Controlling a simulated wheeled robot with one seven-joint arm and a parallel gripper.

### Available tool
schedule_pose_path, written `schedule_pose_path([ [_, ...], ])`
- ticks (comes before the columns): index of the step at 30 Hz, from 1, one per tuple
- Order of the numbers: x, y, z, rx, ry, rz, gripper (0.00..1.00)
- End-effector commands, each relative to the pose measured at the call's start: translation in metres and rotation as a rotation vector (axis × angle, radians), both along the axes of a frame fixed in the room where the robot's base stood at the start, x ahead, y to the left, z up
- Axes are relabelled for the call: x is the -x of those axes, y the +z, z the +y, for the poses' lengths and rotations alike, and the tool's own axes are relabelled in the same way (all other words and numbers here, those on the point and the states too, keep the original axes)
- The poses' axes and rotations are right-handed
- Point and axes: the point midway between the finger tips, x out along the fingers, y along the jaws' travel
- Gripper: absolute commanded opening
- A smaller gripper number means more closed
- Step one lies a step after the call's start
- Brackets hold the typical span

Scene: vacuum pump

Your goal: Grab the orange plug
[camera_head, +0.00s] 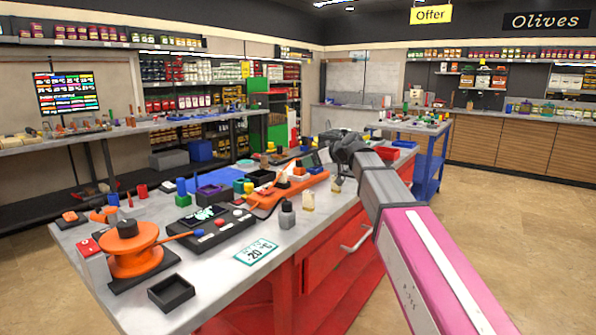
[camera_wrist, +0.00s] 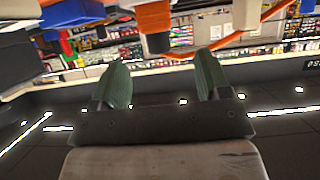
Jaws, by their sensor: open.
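Several orange pieces are on the grey table (camera_head: 215,262) in the head view, and I cannot tell for sure which is the plug. A small orange block (camera_head: 298,171) stands among parts near the table's far right. A long orange piece (camera_head: 285,196) lies in front of it. In the wrist view, which looks upside down, an orange block (camera_wrist: 153,17) with a dark end shows at the top. My gripper (camera_wrist: 161,65) is open, its two green fingers apart with nothing between them. In the head view my gripper (camera_head: 345,150) is above the table's right edge.
A large orange spool (camera_head: 135,258) stands at the table's front left, beside a small black tray (camera_head: 171,292). A dark grey bottle (camera_head: 287,214) and a pale bottle (camera_head: 308,201) stand near the right edge. The front corner is mostly clear.

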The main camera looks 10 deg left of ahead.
Motion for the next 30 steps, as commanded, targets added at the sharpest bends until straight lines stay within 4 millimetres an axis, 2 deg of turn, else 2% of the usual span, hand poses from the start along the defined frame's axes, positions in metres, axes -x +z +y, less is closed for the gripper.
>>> schedule_pose_path([
  [3, -0.007, -0.007, 0.014, 0.000, 0.000, 0.000, 0.70],
  [11, -0.014, -0.014, 0.029, 0.000, 0.000, 0.001, 0.70],
  [19, -0.028, -0.028, 0.059, 0.000, 0.000, 0.001, 0.70],
  [27, -0.029, -0.030, 0.061, 0.000, -0.001, 0.000, 0.70],
  [29, -0.028, -0.030, 0.061, 0.000, -0.001, 0.000, 0.51],
  [30, -0.029, -0.030, 0.061, 0.000, -0.001, 0.000, 0.38],
])
